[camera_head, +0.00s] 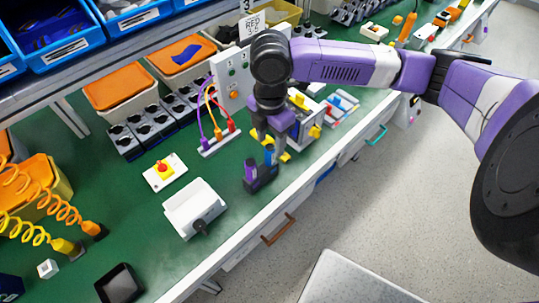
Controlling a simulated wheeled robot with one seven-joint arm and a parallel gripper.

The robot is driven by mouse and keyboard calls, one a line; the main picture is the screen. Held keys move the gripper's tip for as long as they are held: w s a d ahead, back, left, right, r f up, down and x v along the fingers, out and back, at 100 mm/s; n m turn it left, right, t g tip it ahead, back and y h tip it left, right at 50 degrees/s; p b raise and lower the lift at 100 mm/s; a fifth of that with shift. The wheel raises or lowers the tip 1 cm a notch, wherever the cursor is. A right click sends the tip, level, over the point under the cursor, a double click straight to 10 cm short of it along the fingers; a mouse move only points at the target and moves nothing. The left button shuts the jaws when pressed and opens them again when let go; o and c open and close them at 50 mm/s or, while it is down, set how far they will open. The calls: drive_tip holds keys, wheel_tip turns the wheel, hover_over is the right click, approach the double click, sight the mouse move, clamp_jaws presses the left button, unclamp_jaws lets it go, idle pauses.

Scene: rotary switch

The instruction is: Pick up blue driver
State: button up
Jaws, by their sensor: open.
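A blue driver (269,153) stands upright in a small dark holder (262,181) on the green bench, near its front edge. A purple driver (250,169) stands beside it on the left in the same holder. My gripper (271,144) points down, open, over the holder at the blue driver's upper end. Whether the fingers are around the driver or only above it, I cannot tell. The lower part of the blue driver is hidden in the holder.
A white box with a black knob (195,208) and a red-and-yellow rotary switch (163,171) are to the left. A panel with coloured cables (222,140) stands behind. Blue bins (57,58) are on a shelf above. Bare green bench (125,224) lies at the left.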

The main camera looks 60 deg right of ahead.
sight(270, 154)
drive_tip(key=shift+a+f+p, duration=0.2)
drive_tip(key=shift+f+p, duration=0.25)
drive_tip(key=shift+f, duration=2.2)
clamp_jaws()
